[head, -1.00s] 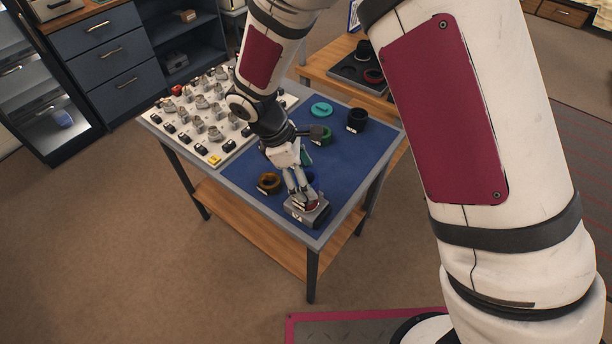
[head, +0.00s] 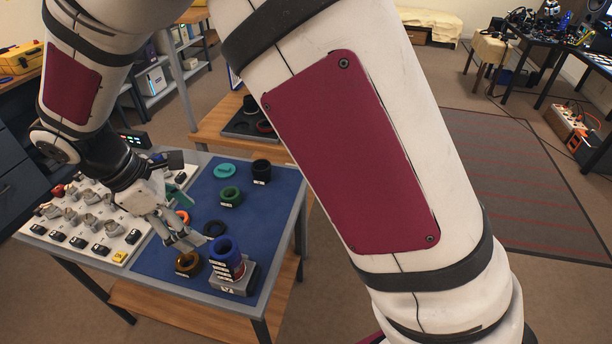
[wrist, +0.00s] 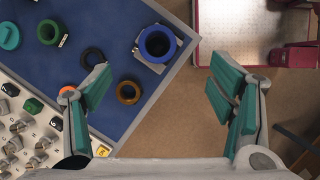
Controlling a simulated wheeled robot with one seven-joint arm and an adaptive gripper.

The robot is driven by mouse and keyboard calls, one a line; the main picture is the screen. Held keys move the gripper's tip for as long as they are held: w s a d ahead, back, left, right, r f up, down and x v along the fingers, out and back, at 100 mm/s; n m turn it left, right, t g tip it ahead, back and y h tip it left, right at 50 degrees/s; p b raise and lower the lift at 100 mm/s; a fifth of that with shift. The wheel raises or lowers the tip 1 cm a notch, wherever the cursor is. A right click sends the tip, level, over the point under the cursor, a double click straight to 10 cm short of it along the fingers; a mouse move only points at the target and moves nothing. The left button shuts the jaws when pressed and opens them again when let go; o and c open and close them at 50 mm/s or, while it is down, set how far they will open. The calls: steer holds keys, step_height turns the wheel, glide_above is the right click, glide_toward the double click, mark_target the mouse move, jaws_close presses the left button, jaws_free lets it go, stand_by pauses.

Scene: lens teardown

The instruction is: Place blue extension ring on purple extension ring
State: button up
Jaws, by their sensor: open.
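The blue extension ring (head: 227,250) is at the top of a labelled stack on a grey stand (head: 236,286), near the front of the blue mat. The wrist view shows the blue ring (wrist: 157,43) from above, with its dark opening. I cannot make out the purple ring separately; the lower part of the stack is small and covered with white labels. My gripper (head: 183,243) is open and empty, left of the stack and apart from it. In the wrist view its teal finger pads (wrist: 158,88) are wide apart, with the blue ring beyond them.
A brown ring (head: 188,263) lies left of the stand, with a flat black ring (head: 214,229) and an orange ring (head: 182,217) behind. Green (head: 231,197), teal (head: 224,171) and tall black (head: 261,171) rings stand farther back. A white knob panel (head: 90,222) borders the mat's left.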

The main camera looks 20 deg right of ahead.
steer(key=s+d+r+m+t+y, duration=0.15)
steer(key=s+d+r+m, duration=0.25)
steer(key=d+r+m, duration=0.65)
steer(key=s+d+r+m+t+y, duration=0.1)
steer(key=s+d+r+m+t, duration=0.1)
steer(key=s+d, duration=0.4)
steer(key=s+d+r+m+t+y, duration=0.2)
steer(key=s+d+r+m, duration=0.3)
steer(key=s+d, duration=0.1)
steer(key=shift+s+d, duration=0.15)
steer(key=shift+s, duration=0.55)
